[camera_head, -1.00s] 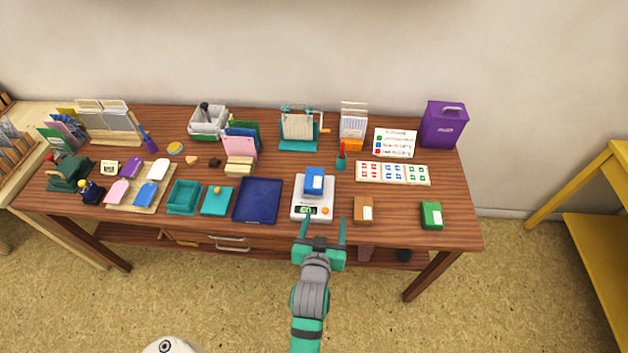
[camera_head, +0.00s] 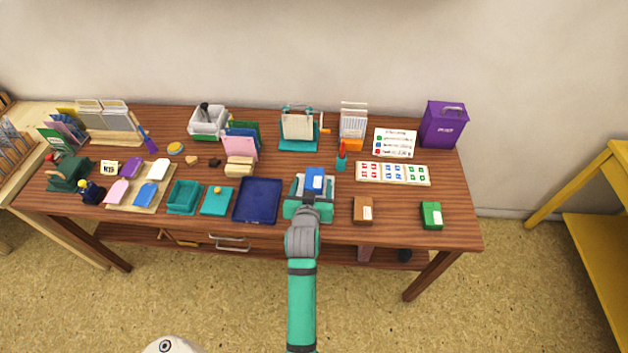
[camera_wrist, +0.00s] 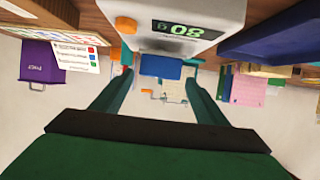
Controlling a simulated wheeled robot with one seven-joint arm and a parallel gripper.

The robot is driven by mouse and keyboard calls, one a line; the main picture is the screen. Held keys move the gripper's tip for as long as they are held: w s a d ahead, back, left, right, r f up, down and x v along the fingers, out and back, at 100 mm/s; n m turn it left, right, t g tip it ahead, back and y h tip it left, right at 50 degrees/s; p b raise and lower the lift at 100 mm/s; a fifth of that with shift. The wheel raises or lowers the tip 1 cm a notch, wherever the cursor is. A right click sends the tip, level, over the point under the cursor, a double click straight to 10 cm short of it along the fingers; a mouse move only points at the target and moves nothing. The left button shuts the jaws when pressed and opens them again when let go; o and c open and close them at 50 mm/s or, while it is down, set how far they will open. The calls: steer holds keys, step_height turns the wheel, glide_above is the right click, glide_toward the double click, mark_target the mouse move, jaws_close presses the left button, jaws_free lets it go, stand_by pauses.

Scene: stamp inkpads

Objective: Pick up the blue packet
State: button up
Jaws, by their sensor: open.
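The blue packet (camera_head: 315,179) has a white label and sits on the white digital scale (camera_head: 299,182). In the wrist view the blue packet (camera_wrist: 161,66) lies between the far ends of my two fingers, and the scale (camera_wrist: 205,14) shows a lit display. My gripper (camera_head: 313,188) is at the scale, with its fingers open on either side of the packet. The scale's front is hidden behind my gripper in the head view.
A dark blue tray (camera_head: 258,201) lies just left of the scale. A brown packet (camera_head: 363,209) and a green packet (camera_head: 431,215) stand to the right, with bare table between them. A teal cup with a red item (camera_head: 341,160) stands behind right. A stamp card (camera_head: 393,173) lies beyond.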

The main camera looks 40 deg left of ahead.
mark_target(314, 178)
steer(key=x, duration=0.4)
steer(key=shift+w, duration=0.25)
steer(key=c, duration=1.3)
steer(key=shift+o, duration=0.2)
steer(key=shift+r, duration=0.45)
step_height(314, 178, up, 2)
steer(key=shift+r, duration=0.1)
steer(key=s+r, duration=1)
steer(key=s, duration=0.4)
steer(key=shift+a, duration=0.5)
